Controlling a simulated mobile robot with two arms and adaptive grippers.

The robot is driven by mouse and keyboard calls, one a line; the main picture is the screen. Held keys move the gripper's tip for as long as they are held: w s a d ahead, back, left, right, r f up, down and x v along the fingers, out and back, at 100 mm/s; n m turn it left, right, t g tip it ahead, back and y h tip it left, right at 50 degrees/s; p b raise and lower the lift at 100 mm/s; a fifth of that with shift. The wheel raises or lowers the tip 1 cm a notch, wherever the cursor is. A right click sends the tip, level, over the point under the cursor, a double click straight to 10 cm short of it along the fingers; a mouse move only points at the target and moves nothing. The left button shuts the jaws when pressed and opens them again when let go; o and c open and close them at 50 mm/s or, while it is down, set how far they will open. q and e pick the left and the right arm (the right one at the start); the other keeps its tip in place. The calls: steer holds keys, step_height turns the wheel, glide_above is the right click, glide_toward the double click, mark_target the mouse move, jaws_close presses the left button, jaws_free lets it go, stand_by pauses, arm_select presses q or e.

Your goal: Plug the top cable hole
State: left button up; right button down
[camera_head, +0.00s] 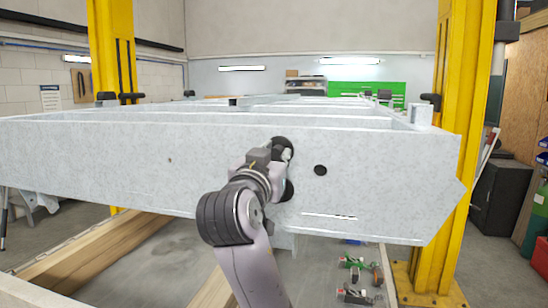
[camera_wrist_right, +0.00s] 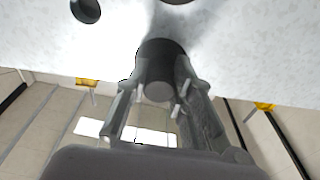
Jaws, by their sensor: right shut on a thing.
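The grey galvanised trailer frame (camera_head: 120,150) spans the head view. A dark round hole (camera_head: 320,170) shows in its side face, just right of my right gripper (camera_head: 284,168). In the right wrist view, my right gripper (camera_wrist_right: 160,95) is shut on a dark cylindrical plug (camera_wrist_right: 160,62), whose far end is close to the pale frame face (camera_wrist_right: 240,50). I cannot tell whether it touches. A dark hole (camera_wrist_right: 86,10) shows left of the plug there, and another dark opening (camera_wrist_right: 178,1) is cut off at the top edge. My right arm hides part of the frame face. My left gripper is not in view.
Yellow lift posts (camera_head: 112,50) stand behind the frame at left and at right (camera_head: 462,120). Wooden beams (camera_head: 95,250) lie below the frame. Small green and red parts (camera_head: 355,265) sit on the floor at lower right. A narrow slot (camera_head: 330,216) is low in the frame face.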

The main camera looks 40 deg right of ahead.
steer(key=shift+w+d+r, duration=0.1)
steer(key=shift+d+r, duration=0.1)
steer(key=shift+w+d, duration=0.1)
steer(key=c, duration=1.8)
jaws_free()
steer(key=shift+w+d, duration=0.1)
steer(key=shift+o, duration=1.2)
steer(key=shift+w+d+f, duration=0.15)
steer(key=shift+f, duration=0.05)
steer(key=shift+o, duration=1.3)
steer(key=shift+a, duration=0.2)
steer(key=v, duration=1.2)
